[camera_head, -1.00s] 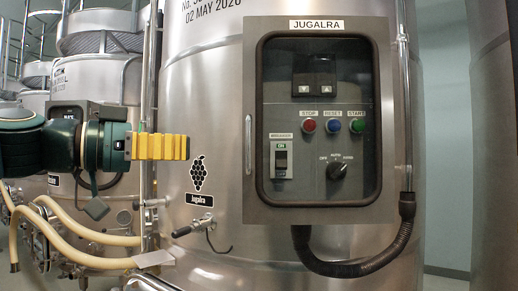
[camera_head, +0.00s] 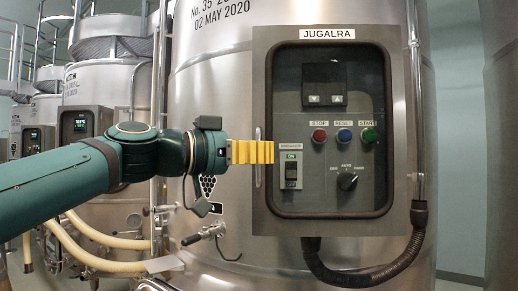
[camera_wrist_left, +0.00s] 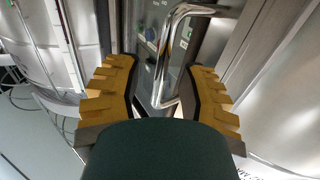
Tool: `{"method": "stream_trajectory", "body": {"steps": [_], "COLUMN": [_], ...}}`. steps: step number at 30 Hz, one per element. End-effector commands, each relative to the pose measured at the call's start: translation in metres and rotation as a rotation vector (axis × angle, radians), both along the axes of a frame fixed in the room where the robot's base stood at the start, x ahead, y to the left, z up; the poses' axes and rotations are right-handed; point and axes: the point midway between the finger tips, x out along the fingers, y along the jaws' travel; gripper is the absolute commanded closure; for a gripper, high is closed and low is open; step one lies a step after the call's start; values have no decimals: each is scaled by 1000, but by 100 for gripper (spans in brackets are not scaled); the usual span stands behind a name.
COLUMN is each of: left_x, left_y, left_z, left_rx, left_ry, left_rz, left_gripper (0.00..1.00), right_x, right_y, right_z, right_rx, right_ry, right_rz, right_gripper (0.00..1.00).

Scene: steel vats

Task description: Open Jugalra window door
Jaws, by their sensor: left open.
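The Jugalra window door (camera_head: 325,200) is a dark-framed clear pane on a grey control box, labelled JUGALRA. It looks shut. Its upright metal handle (camera_head: 258,170) is at the box's left edge, partly hidden by my left gripper (camera_head: 262,152). In the left wrist view, my left gripper (camera_wrist_left: 162,85) is open with its yellow fingers on either side of the shiny bar handle (camera_wrist_left: 166,50). A gap shows between the bar and the fingers. My right gripper is not in view.
The box is on a large steel vat (camera_head: 225,100). Behind the pane are stop, reset and start buttons, a breaker switch and a knob. A valve (camera_head: 205,233) sticks out below my left gripper. A black hose (camera_head: 375,275) curves under the box. More vats stand at left.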

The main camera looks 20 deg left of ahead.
Motion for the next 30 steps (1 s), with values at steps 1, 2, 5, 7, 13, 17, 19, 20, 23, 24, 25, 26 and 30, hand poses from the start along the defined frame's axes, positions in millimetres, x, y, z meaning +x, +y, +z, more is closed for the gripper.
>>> {"method": "stream_trajectory", "body": {"steps": [1,2,5,7,13,17,19,20,23,24,25,26,30], "left_x": [2,3,4,4,4,4,4,4,4,3,2,0,-9], "left_y": [-2,-3,-5,-5,-5,-4,-4,-4,-5,-5,-5,-6,-11], "left_z": [0,0,0,0,0,0,0,0,0,0,0,0,1], "left_rx": [1,0,0,1,1,0,0,1,1,1,1,1,2], "left_ry": [1,0,0,-1,-1,0,0,-1,-1,-1,-1,-1,-2], "left_rz": [-1,-1,0,0,0,0,0,0,2,5,8,12,49], "left_gripper": [60,60,60,60,75,100,100,100,100,100,100,100,100], "right_x": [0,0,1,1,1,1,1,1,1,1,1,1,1], "right_y": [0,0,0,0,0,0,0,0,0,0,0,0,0], "right_z": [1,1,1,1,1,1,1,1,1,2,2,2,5], "right_rx": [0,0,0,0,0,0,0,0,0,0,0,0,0], "right_ry": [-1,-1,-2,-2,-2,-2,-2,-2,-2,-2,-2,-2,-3], "right_rz": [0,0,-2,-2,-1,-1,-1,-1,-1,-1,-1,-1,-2], "right_gripper": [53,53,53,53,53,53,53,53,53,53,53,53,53]}}
